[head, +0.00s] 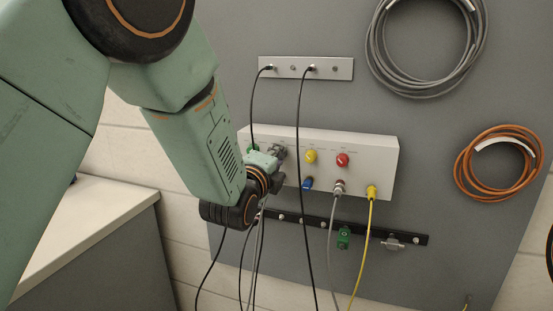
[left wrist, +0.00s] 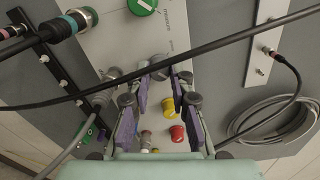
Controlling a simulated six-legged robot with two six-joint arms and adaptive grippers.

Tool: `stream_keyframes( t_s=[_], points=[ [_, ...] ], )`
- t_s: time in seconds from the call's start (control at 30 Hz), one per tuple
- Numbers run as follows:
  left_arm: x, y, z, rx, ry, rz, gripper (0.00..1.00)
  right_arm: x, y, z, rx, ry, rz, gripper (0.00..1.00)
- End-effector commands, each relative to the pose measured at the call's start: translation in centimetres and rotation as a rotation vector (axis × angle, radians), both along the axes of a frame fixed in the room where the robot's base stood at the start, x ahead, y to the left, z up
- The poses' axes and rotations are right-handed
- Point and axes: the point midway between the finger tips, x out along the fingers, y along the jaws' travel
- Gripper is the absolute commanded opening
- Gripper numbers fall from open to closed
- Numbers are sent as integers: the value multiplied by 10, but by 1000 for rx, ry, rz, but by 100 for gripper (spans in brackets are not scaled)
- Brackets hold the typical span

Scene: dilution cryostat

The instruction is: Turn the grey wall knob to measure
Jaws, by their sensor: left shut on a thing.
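The grey wall knob (head: 279,151) is on the front of a white box, between a mostly hidden green knob (head: 252,149) and a yellow knob (head: 311,156). In the left wrist view the grey knob (left wrist: 159,66) sits between the fingertips. My left gripper (left wrist: 164,76) is shut on it, its purple finger pads on either side. In the head view my left gripper (head: 274,160) reaches the knob from the left, and my wrist hides part of the box. My right gripper is not in view.
A red knob (head: 342,160) is right of the yellow one. Below are a blue connector (head: 307,184) and plugged grey and yellow cables (head: 370,230). Black cables (head: 301,130) hang close to my gripper, one crossing the wrist view. A black rail (head: 330,226) runs beneath. Coiled hoses hang right.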

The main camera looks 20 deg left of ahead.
Motion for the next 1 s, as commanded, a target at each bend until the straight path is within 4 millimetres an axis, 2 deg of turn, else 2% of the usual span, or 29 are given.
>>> stream_keyframes(
  t_s=[0.5, 0.53, 0.6, 0.77, 1.0],
  points=[
    [1, 0, 4, 15, -10, 2, 0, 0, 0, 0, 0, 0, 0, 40],
    [1, 0, 4, 15, -10, 2, 24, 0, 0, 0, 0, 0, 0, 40],
    [1, 0, 4, 15, -9, 2, 30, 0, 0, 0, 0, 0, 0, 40],
    [1, 0, 2, 16, -6, 1, 43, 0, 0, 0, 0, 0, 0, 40],
    [0, 0, 1, 16, -4, 0, 44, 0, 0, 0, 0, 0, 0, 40]
  ],
)
